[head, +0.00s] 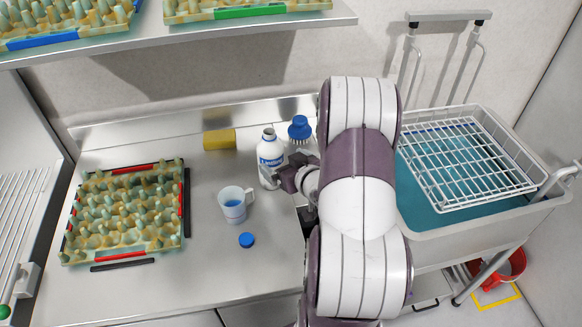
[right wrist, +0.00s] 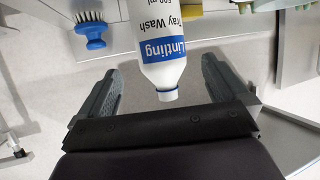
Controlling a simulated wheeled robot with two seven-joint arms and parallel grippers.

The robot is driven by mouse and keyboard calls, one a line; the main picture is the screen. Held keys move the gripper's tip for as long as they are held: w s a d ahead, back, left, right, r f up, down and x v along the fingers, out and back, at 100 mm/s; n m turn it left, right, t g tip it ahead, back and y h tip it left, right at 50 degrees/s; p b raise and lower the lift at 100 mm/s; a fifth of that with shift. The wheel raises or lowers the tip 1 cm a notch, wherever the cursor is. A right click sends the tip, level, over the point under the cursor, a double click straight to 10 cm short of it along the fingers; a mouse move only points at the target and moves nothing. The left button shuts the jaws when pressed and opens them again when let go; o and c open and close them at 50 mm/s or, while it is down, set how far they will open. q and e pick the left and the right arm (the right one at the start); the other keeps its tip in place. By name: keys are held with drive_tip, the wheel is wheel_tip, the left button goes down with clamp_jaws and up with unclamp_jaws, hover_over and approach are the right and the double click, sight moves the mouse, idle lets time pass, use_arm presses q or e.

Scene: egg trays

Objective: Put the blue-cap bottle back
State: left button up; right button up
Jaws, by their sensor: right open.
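The white bottle (head: 269,160) with a blue-and-white label stands upright on the steel table, its dark mouth uncapped. It also shows, upside down, in the right wrist view (right wrist: 162,62). A blue cap (head: 247,240) lies apart on the table, nearer the front. My right gripper (head: 284,180) is at the bottle's lower right side. In the right wrist view its fingers (right wrist: 160,85) are spread, with the bottle between or just beyond them and a gap on each side. My left gripper is not in view.
A measuring cup (head: 232,208) stands between bottle and cap. A blue brush (head: 299,128) and a yellow roll (head: 219,139) are behind. An egg tray (head: 126,212) lies left. A water basin (head: 470,243) with a wire rack (head: 450,160) stands right. A shelf (head: 185,32) overhangs the back.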

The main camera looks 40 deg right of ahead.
drive_tip(key=s+a+n+g+y, duration=0.1)
drive_tip(key=s+a+g, duration=0.5)
drive_tip(key=a, duration=0.4)
drive_tip(key=s+a+n+g+y, duration=0.1)
drive_tip(key=s+a+g, duration=0.4)
drive_tip(key=a, duration=0.6)
drive_tip(key=shift+s+a+g+y, duration=0.15)
drive_tip(key=shift+s+g+y, duration=0.2)
drive_tip(key=shift+s, duration=0.2)
